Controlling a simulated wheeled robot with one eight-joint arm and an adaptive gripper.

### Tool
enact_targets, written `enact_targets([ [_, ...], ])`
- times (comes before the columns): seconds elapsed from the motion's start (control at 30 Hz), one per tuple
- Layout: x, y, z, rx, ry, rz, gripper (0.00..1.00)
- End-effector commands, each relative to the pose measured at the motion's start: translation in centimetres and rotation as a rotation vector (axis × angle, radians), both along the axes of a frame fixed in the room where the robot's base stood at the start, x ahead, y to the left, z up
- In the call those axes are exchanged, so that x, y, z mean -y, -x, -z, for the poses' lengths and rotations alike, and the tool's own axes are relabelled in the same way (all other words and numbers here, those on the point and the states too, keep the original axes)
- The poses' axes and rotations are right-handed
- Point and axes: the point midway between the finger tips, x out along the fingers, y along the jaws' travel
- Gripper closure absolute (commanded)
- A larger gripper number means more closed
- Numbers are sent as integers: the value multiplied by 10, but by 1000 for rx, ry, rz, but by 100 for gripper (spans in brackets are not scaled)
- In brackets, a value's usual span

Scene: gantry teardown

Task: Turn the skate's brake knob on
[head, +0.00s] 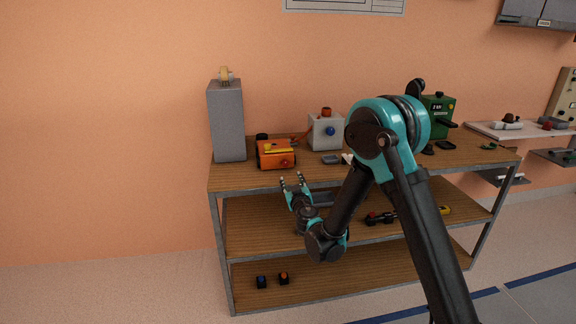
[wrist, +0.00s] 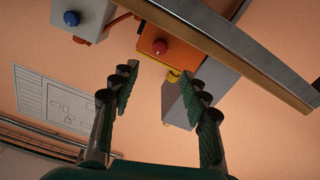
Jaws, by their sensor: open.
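The orange box-shaped unit (head: 268,160), which I take to be the skate, stands on the shelf unit's top near its front edge. It has a yellow part on top and a red knob (head: 284,162) on its front face. In the wrist view the orange unit (wrist: 186,55) shows beyond the fingers, with its red knob (wrist: 159,47) facing the camera. I cannot tell the knob's setting. My gripper (head: 293,180) is open and empty, just below and in front of the unit, touching nothing. In the wrist view its fingers (wrist: 168,90) are spread apart, with the knob beyond them.
A grey box with a blue knob (head: 330,132) stands right of the orange unit, an orange-red link between them. A tall grey block (head: 227,120) stands at left. The shelf top's front edge (head: 234,189) lies close to my gripper. A green device (head: 440,116) stands farther right.

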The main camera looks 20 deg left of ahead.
Motion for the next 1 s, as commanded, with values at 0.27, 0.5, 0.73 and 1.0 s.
enact_targets([
  [0.27, -29, -49, 0, 0, 0, 2, 54],
  [0.5, -52, -88, 0, 0, 0, 3, 54],
  [0.73, -65, -109, 0, 0, 0, 2, 54],
  [1.0, -68, -114, 0, 0, 0, 2, 54],
])
